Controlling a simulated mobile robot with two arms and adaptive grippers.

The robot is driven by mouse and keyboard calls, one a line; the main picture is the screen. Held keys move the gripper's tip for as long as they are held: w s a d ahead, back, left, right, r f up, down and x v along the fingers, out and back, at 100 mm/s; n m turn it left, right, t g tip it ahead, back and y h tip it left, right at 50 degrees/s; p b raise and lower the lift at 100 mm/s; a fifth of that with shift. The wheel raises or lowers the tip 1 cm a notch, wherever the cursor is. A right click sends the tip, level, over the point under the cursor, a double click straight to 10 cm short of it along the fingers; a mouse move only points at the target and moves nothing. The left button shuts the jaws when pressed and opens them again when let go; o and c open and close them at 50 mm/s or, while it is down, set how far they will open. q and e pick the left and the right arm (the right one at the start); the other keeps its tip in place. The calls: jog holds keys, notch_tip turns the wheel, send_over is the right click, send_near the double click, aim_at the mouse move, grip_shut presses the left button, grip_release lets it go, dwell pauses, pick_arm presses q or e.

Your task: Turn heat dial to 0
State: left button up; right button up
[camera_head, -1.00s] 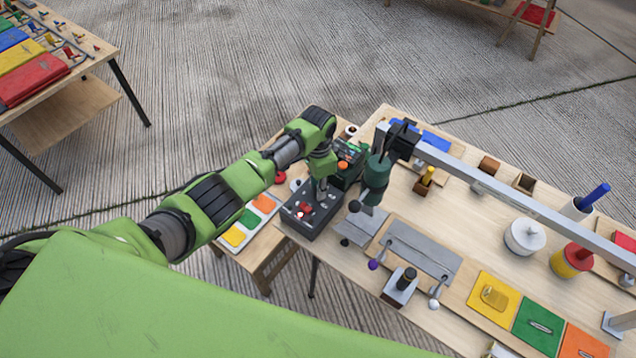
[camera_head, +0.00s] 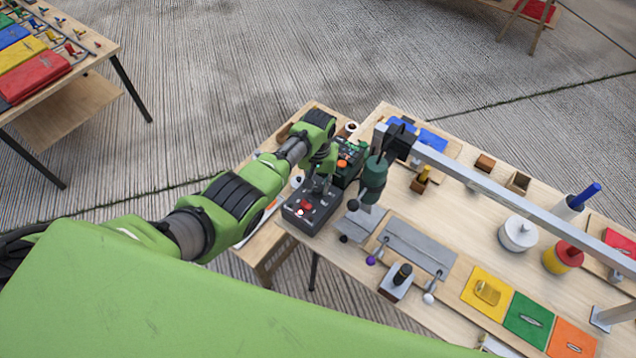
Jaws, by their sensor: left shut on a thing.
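My left gripper (camera_head: 320,190) reaches down onto the back part of this box. It is shut on a small part there, taken to be the heat dial, which the fingers hide. I cannot read the dial's setting. My right gripper is not in view.
A dark green tool (camera_head: 373,180) hangs from a metal beam (camera_head: 490,187) close to the right of my left gripper. Grey plates (camera_head: 415,248), a joystick (camera_head: 400,277) and coloured panels (camera_head: 526,319) lie on the table (camera_head: 455,215). A lower wooden bench (camera_head: 268,250) stands at the left.

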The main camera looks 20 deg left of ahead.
aim_at(318, 188)
pick_arm(q)
jog(key=shift+r+n, duration=0.1)
jog(key=shift+n, duration=1.8)
jog(key=shift+w+p, duration=0.1)
jog(key=shift+p, duration=0.2)
jog(key=o, duration=1.1)
jog(key=shift+o, duration=0.2)
notch_tip(318, 188, up, 12)
